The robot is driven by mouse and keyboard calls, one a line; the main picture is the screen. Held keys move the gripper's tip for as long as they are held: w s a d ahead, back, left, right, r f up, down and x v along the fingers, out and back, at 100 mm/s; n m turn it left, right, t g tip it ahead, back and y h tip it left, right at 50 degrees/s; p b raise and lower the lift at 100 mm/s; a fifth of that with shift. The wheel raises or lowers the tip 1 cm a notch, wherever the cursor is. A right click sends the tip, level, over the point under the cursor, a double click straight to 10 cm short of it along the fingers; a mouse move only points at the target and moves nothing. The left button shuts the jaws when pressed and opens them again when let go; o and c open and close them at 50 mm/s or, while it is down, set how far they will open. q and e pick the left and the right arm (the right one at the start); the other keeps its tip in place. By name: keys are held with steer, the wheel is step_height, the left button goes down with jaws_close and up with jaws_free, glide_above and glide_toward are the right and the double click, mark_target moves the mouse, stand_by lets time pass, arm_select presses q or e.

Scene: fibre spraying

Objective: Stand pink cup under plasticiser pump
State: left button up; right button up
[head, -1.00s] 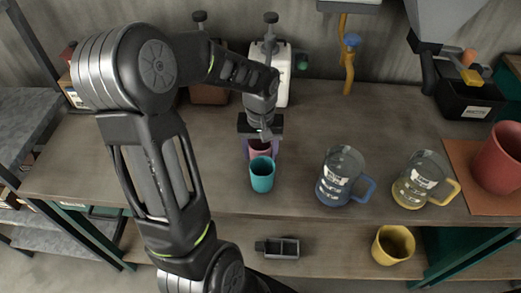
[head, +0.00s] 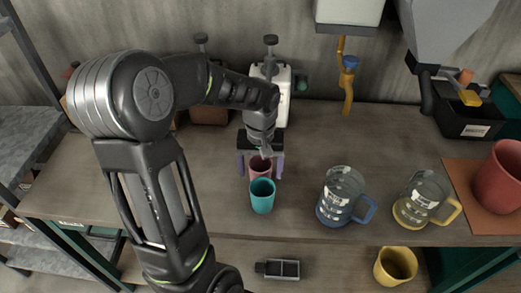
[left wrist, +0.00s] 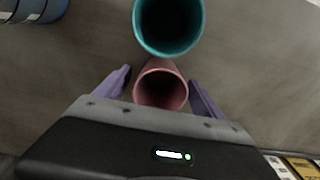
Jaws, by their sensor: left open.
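The pink cup (head: 260,165) stands on the bench directly behind the teal cup (head: 262,196). In the left wrist view the pink cup (left wrist: 161,88) is between the two purple fingers of my left gripper (left wrist: 160,85), with a gap on each side. My left gripper (head: 260,167) is open around the pink cup in the head view. The white pump bottle (head: 283,92) with a dark top stands behind my left gripper, partly hidden by my arm. Another pump bottle, brown, is mostly hidden behind my arm. My right gripper is not in view.
The teal cup (left wrist: 169,22) is very close to the pink cup. A blue-handled jug (head: 341,197) and a yellow-handled jug (head: 421,199) stand to the right. A red pot (head: 499,178) is at the far right; a yellow cup (head: 395,266) sits lower, in front.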

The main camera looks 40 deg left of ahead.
arm_select(q)
step_height(320, 180, up, 11)
steer(key=shift+f+b, duration=0.15)
steer(key=shift+b, duration=0.25)
stand_by(0.4)
